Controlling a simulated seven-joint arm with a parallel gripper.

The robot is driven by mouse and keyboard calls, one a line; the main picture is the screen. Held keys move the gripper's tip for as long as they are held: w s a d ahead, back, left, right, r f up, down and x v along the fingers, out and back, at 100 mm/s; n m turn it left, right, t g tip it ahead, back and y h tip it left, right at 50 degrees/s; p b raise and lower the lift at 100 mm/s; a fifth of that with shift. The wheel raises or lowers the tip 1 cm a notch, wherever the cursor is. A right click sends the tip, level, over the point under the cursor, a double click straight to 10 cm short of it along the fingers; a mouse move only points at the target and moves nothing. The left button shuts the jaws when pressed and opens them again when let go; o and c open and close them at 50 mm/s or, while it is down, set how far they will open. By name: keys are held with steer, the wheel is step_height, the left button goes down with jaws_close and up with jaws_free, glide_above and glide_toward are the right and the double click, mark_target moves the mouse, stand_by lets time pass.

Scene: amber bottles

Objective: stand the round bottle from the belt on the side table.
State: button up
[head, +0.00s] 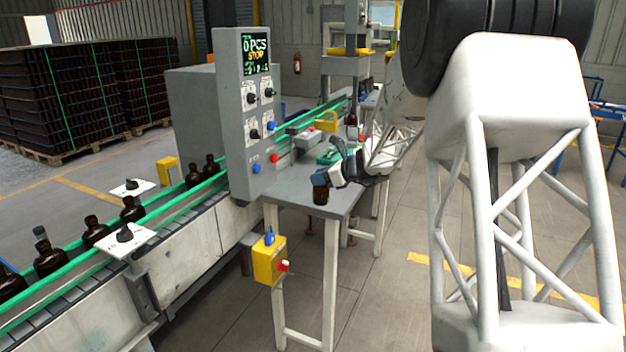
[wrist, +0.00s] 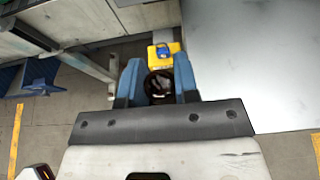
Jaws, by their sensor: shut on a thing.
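The round bottle (head: 320,192), dark amber, is held by my gripper (head: 335,176) at the near end of the grey side table (head: 290,190). In the head view it looks upright, with its upper part hidden by the gripper. I cannot tell whether its base touches the tabletop. In the wrist view the blue fingers of my gripper (wrist: 158,82) are shut on either side of the bottle (wrist: 158,86), seen end-on as a dark round shape. The grey tabletop (wrist: 250,60) lies to the right of the fingers there.
The belt (head: 150,222) with green rails carries several dark bottles (head: 95,232) on the left. A control panel (head: 250,110) stands beside it. A yellow box (head: 269,259) hangs near the table's front leg. A green object (head: 328,157) lies farther back on the table.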

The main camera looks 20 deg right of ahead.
steer(key=w+d+f, duration=0.1)
steer(key=w+d, duration=0.2)
steer(key=w, duration=1.1)
steer(key=shift+w+f, duration=0.2)
steer(key=shift+w, duration=0.1)
steer(key=shift+f, duration=1.75)
steer(key=shift+f, duration=0.15)
steer(key=o, duration=1)
steer(key=shift+c, duration=0.2)
